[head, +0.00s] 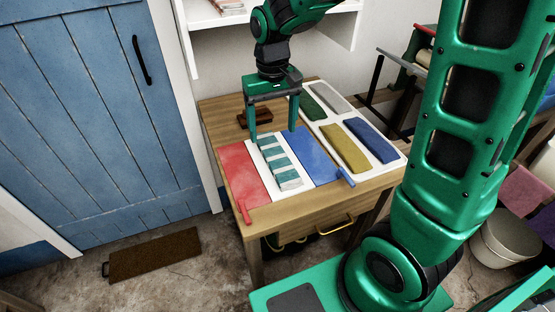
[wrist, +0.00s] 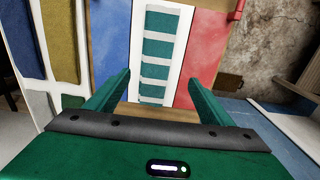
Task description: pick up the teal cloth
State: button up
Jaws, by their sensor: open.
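Teal bands (head: 279,160) lie in a row on a white strip between a red panel and a blue panel on the wooden table. They also show in the wrist view (wrist: 158,48), straight ahead of the jaws. I cannot tell whether they are one striped cloth or separate pieces. The near end looks raised. My gripper (head: 272,137) points down over the far end of this row, open, with one finger to each side and nothing between them. The wrist view shows both fingers (wrist: 160,77) spread apart. How high the tips are above the row is unclear.
The red panel (head: 240,172) and blue panel (head: 311,157) flank the row. A white compartmented tray (head: 401,156) to the right holds green, grey, yellow (head: 345,147) and blue (head: 371,140) cloths. A small brown wooden object (head: 250,119) lies at the back. A shelf (head: 225,17) hangs behind.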

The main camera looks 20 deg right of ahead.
aim_at(277, 155)
jog(key=f, duration=0.6)
jog(key=d+f, duration=0.1)
jog(key=f, duration=0.2)
jog(key=shift+f, duration=0.3)
jog(key=c, duration=1.2)
